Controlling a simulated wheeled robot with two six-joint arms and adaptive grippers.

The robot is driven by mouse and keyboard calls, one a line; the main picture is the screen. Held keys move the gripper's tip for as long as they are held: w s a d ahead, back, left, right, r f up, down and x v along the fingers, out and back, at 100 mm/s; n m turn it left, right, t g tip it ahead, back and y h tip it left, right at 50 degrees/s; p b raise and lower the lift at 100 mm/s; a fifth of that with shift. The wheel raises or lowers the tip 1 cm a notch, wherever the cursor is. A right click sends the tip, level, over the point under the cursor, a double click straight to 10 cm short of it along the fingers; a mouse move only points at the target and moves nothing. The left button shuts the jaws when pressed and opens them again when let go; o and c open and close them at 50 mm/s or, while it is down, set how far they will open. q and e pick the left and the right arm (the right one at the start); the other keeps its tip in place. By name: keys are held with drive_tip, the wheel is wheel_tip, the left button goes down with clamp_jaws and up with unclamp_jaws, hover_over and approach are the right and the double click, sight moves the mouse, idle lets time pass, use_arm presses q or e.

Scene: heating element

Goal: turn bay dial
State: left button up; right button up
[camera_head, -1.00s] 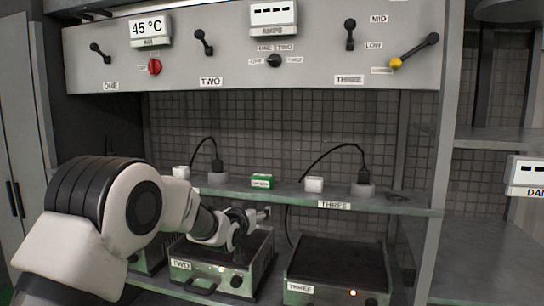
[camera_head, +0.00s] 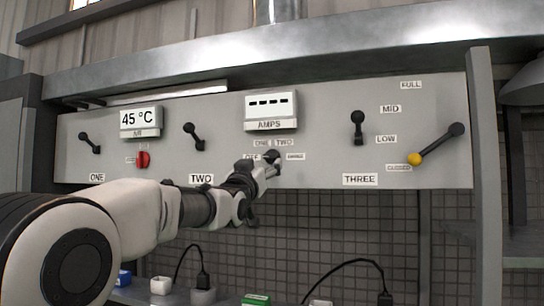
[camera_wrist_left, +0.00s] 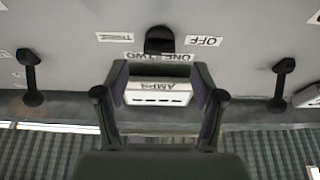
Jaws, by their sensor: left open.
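The bay dial is a dark round knob (camera_head: 271,156) below the AMPS display, ringed by OFF, ONE, TWO and THREE labels. It also shows in the left wrist view as a black knob (camera_wrist_left: 159,40), upside down, just beyond the fingers. My left gripper (camera_head: 264,168) is raised at the panel, right by the dial and partly covering it and its labels. In the left wrist view the left gripper (camera_wrist_left: 160,82) is open, with the AMPS display seen between its fingers. Whether a finger touches the dial I cannot tell. My right gripper is not in view.
The AMPS display (camera_head: 270,110) sits above the dial. Black levers flank it, one above TWO (camera_head: 194,136) and one above THREE (camera_head: 358,127). A red knob (camera_head: 143,160) is at left, and a yellow-tipped lever (camera_head: 437,143) at right. Plugs stand on the shelf below.

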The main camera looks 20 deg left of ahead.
sight(270, 159)
use_arm(q)
drive_tip(key=p+x, duration=0.3)
drive_tip(key=x, duration=0.3)
drive_tip(key=shift+f, duration=0.2)
drive_tip(key=shift+s+r, duration=0.25)
drive_tip(key=shift+s, duration=0.25)
drive_tip(key=shift+s+r, duration=0.15)
drive_tip(key=shift+s, duration=0.15)
drive_tip(key=c, duration=0.6)
drive_tip(key=shift+s, duration=0.1)
drive_tip(key=c, duration=0.5)
drive_tip(key=shift+c, duration=0.2)
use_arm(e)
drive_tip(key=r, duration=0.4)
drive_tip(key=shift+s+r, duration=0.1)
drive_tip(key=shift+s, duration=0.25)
